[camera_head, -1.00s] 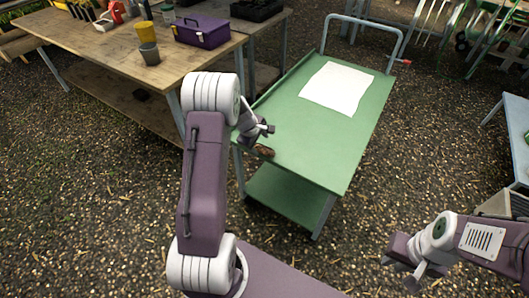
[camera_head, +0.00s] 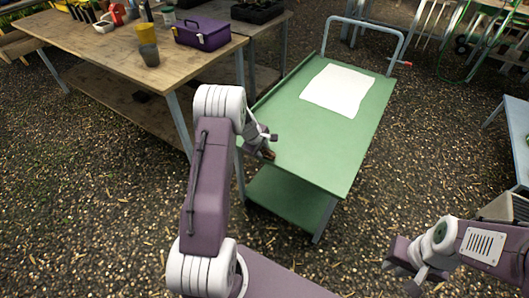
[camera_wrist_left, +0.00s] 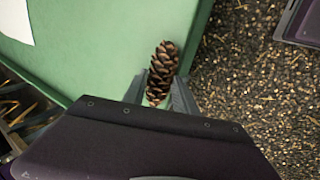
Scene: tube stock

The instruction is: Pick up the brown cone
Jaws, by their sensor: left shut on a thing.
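The brown cone (camera_wrist_left: 161,72) is a scaly pine cone. In the left wrist view it lies between the two grey fingers of my left gripper (camera_wrist_left: 164,92), which is shut on it. In the head view the cone (camera_head: 269,155) shows as a small brown patch at the tip of my left gripper (camera_head: 266,149), over the near left edge of the green cart. I cannot tell whether the cone still touches the cart top. My right gripper (camera_head: 401,273) is low at the right, away from the cart, with its fingers apart and empty.
The green cart (camera_head: 310,145) has a lower shelf (camera_head: 285,198) and a white sheet (camera_head: 338,90) on top. A wooden bench (camera_head: 100,52) at the left bears a purple toolbox (camera_head: 202,32) and pots. Another table (camera_head: 518,140) stands at the right edge. Gravel ground lies between.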

